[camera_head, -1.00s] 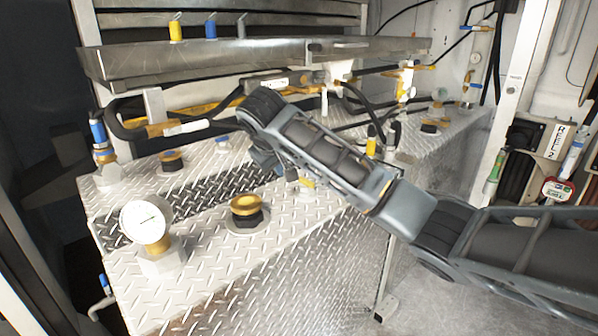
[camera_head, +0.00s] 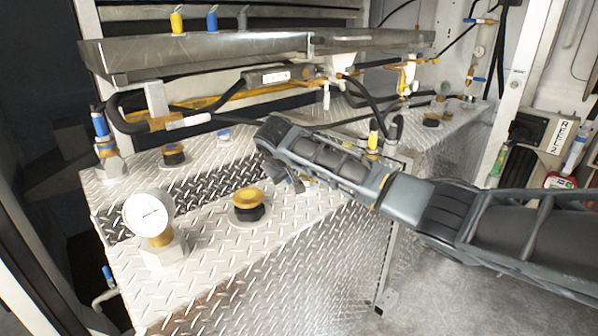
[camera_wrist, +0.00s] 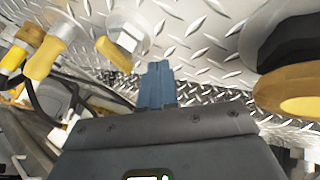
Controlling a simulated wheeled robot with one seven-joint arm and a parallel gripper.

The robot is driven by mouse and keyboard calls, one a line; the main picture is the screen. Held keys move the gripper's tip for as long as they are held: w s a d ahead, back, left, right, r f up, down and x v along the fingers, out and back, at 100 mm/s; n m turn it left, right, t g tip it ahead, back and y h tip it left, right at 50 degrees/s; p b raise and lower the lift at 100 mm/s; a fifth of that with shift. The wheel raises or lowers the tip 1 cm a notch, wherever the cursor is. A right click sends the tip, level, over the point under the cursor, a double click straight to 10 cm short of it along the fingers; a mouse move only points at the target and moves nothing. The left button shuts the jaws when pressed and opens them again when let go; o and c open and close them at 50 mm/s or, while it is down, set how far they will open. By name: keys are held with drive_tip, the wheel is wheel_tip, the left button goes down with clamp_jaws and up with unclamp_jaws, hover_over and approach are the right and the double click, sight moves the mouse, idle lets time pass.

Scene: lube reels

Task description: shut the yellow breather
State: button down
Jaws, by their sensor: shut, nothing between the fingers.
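The yellow breather is a small valve with a yellow lever (camera_wrist: 113,54) on a pale hex fitting (camera_wrist: 129,32), set on the diamond-plate tank top. In the wrist view its lever slants down and right from the fitting. In the head view my gripper (camera_head: 296,183) is low over the tank top, and my arm mostly hides the breather. I cannot tell how far the lever is turned.
A yellow-and-black filler cap (camera_head: 249,205) stands left of my gripper, with a dial gauge (camera_head: 148,214) farther left. A blue-handled breather (camera_head: 223,135) sits behind. Black hoses (camera_head: 225,118) and a metal tray (camera_head: 200,57) lie at the back. A yellow-handled valve (camera_wrist: 44,58) is at the wrist view's left.

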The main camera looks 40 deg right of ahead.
sight(308, 179)
drive_tip(key=shift+d+r, duration=0.15)
drive_tip(key=shift+d, duration=1.7)
